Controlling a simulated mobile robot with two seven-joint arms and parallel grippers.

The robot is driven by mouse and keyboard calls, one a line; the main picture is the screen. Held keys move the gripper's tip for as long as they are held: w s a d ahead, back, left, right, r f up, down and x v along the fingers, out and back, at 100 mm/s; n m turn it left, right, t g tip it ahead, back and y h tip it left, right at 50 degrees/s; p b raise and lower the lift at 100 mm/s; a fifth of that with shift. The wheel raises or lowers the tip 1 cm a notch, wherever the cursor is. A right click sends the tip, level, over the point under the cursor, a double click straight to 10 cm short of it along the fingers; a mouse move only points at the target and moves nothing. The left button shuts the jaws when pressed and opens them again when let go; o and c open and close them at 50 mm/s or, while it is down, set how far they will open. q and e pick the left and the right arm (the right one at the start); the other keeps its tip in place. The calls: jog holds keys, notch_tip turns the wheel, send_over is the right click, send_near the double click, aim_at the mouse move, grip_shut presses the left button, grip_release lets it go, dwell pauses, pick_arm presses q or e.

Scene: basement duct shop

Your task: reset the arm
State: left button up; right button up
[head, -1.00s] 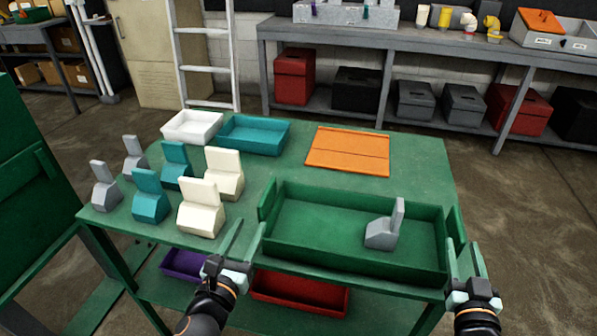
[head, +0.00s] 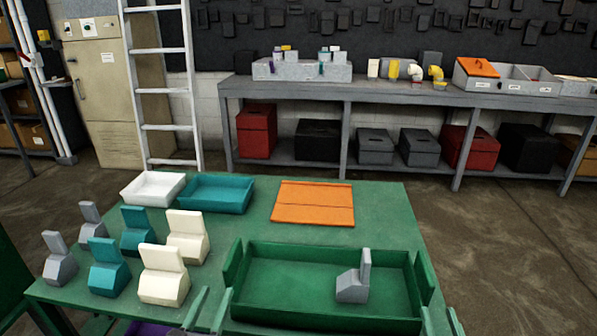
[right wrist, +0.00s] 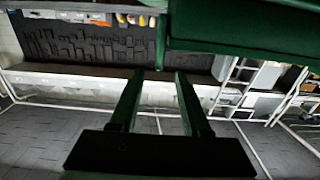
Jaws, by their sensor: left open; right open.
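My left gripper (head: 214,298) shows only its fingertips at the bottom edge of the head view, near the front left corner of the green tray (head: 322,322). Its fingers are apart with nothing between them. My right gripper (head: 438,314) shows only its fingertips at the bottom edge, just right of the tray's right end. The right wrist view shows its two fingers (right wrist: 159,76) spread and empty. The rest of both arms is out of the head view. One grey angled block (head: 352,287) sits in the green tray.
On the green table (head: 375,205), grey, teal (head: 108,270) and cream blocks (head: 163,275) stand at left. A white bin (head: 152,188), a teal bin (head: 217,195) and an orange panel (head: 312,203) lie at the back. A purple bin (head: 150,327) is below. A grey workbench (head: 400,95) stands behind.

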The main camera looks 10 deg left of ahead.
pick_arm(q)
jog(key=s+d+f+n+g+p, duration=0.1)
jog(key=s+f+n, duration=0.4)
jog(key=n, duration=0.6)
jog(key=s+d+f+n+g+h+p, duration=0.1)
jog(key=s+f+n+g+p, duration=0.2)
jog(key=s+f+n, duration=0.3)
jog(key=s+d+f+n+g+h+p, duration=0.1)
jog(key=s+f+n, duration=0.5)
jog(key=n, duration=1)
jog(key=s+d+g+p, duration=0.1)
jog(key=g+p, duration=0.1)
jog(key=g, duration=0.1)
jog(key=shift+g, duration=0.3)
pick_arm(e)
jog(key=s+a+f+n+g+y, duration=0.1)
jog(key=s+f+g, duration=0.3)
jog(key=s+f, duration=0.4)
jog(key=s+a+f+n+g+y, duration=0.1)
jog(key=s+a+f+g, duration=0.2)
jog(key=s+f, duration=0.5)
jog(key=shift+s+f+g, duration=0.15)
jog(key=shift+s+g, duration=0.65)
jog(key=shift+s, duration=0.3)
pick_arm(q)
jog(key=shift+s, duration=0.1)
pick_arm(e)
jog(key=shift+w+a, duration=0.1)
jog(key=shift+a, duration=0.1)
